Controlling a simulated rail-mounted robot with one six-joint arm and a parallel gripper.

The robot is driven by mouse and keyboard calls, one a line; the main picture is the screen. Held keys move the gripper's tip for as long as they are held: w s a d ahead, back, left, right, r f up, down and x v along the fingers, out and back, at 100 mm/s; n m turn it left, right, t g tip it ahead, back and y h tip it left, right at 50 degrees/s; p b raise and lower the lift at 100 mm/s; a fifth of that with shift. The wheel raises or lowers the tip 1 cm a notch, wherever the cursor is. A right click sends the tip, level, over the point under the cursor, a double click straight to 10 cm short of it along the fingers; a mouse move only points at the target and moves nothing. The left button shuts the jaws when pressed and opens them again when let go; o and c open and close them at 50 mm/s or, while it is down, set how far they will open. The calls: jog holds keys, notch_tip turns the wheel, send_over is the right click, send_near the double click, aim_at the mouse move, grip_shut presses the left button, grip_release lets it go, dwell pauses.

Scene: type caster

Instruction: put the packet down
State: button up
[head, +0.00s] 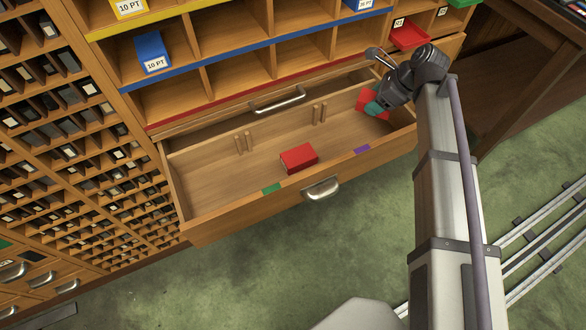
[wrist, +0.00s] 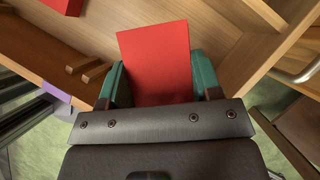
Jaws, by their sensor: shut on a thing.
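The red packet (wrist: 156,62) is between the teal fingers of my gripper (wrist: 160,85), which is shut on it. In the head view the packet (head: 366,101) shows at the right end of the open wooden drawer (head: 220,170), partly hidden by my gripper (head: 373,107). I cannot tell whether the packet touches the drawer floor. A second red packet (head: 298,158) lies in the drawer near the front wall, and its edge also shows at the top left of the wrist view (wrist: 62,3).
Pairs of wooden pegs (head: 243,143) stand along the drawer's back part. The front wall carries a green mark (head: 271,189) and a purple mark (head: 362,149). Shelves with a blue packet (head: 152,53) rise behind. The drawer floor's left part is clear.

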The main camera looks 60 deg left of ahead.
jog(key=shift+f+n, duration=0.3)
jog(key=shift+f, duration=0.35)
jog(key=shift+s+r, duration=0.1)
jog(key=shift+r, duration=0.05)
